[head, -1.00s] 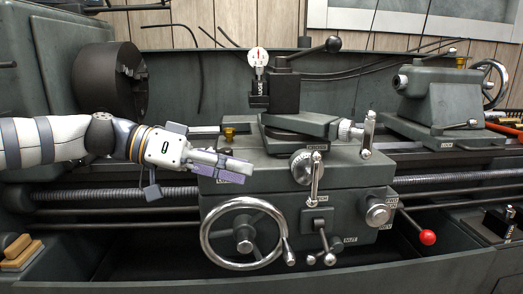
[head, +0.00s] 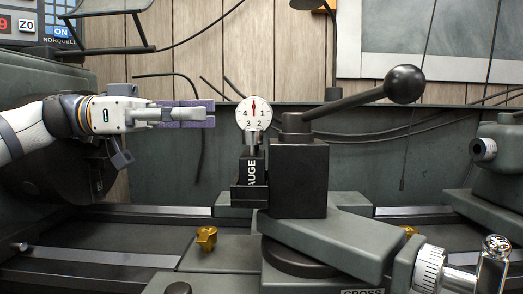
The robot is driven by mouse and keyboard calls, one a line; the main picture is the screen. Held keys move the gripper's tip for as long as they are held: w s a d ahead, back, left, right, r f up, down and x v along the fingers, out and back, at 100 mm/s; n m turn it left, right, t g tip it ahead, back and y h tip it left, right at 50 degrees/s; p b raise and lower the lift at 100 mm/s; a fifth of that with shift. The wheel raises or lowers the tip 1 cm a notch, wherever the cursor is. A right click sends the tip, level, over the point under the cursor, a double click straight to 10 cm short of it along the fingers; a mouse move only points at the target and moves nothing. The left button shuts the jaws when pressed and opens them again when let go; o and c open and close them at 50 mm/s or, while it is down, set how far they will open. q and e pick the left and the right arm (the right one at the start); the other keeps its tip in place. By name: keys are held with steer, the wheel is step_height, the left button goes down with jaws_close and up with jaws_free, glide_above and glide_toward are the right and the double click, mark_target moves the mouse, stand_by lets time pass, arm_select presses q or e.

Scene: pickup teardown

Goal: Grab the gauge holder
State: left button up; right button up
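The gauge holder (head: 250,178) is a dark block with a white label ending in "AUGE", on the left side of the black tool post (head: 299,180). A round white dial gauge (head: 254,113) with a red needle stands upright on it. My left gripper (head: 212,113) comes in from the left at about dial height and points right. My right gripper is out of view.
A black lever with a ball knob (head: 405,84) rises right from the tool post. The dark chuck (head: 75,180) is behind my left arm. A brass fitting (head: 206,238) sits low, left of the post. A chrome handle (head: 494,262) is at lower right. Space left of the holder is clear.

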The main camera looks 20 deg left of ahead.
mark_target(254, 117)
arm_select(q)
steer(key=x, duration=0.9)
steer(key=shift+s+d+f+p, duration=0.2)
steer(key=shift+d+f+p, duration=0.1)
steer(key=shift+f+p, duration=0.1)
steer(key=shift+a, duration=0.1)
jaws_close()
steer(key=shift+r, duration=0.1)
